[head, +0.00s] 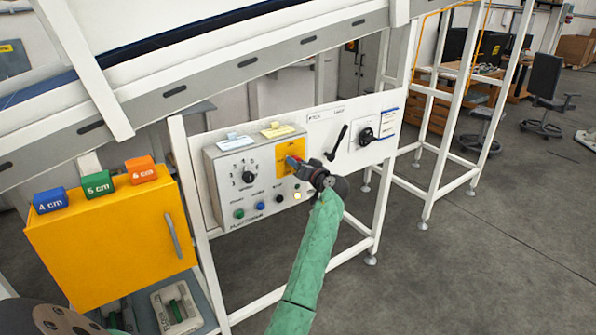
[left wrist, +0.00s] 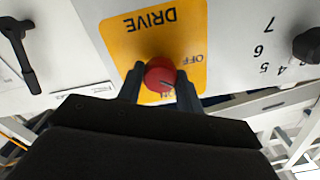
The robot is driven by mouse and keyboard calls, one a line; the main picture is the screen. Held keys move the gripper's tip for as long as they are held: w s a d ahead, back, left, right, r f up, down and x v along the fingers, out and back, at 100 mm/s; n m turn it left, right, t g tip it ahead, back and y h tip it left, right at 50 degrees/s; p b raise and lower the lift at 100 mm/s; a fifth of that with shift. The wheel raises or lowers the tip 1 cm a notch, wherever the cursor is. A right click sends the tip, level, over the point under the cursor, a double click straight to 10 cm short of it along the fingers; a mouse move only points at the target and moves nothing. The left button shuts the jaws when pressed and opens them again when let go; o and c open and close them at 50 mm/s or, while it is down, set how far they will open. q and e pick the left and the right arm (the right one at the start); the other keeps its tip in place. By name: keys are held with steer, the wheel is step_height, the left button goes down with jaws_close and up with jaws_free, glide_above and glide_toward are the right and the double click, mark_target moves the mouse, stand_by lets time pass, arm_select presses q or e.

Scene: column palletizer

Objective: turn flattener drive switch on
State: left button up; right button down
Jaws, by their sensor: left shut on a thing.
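The flattener drive switch is a red round knob (left wrist: 159,73) on a yellow plate (left wrist: 125,38) marked DRIVE, OFF and ON, upside down in the left wrist view. My left gripper (left wrist: 160,82) is shut on the knob, one dark finger on each side. The ON mark is partly hidden by the gripper and knob. I cannot tell surely which mark the knob points to. In the head view the yellow plate (head: 288,149) is on the grey control box (head: 225,170), and my left gripper (head: 296,164) reaches it, covering most of the knob. My right gripper is not in view.
The box also has a numbered dial (head: 248,177) and several push buttons. A black lever (head: 337,142) and another rotary knob (head: 366,136) are to its right. A yellow cabinet (head: 110,240) with coloured blocks stands left. The conveyor frame (head: 250,62) slopes above; open floor lies right.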

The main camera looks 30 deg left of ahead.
arm_select(q)
steer(key=shift+m, duration=5.3)
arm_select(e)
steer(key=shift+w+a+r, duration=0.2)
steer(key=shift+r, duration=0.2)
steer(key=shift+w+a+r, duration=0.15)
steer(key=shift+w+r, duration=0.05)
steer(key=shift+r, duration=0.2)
arm_select(q)
steer(key=o, duration=0.9)
steer(key=shift+w+d, duration=0.1)
steer(key=shift+o, duration=0.4)
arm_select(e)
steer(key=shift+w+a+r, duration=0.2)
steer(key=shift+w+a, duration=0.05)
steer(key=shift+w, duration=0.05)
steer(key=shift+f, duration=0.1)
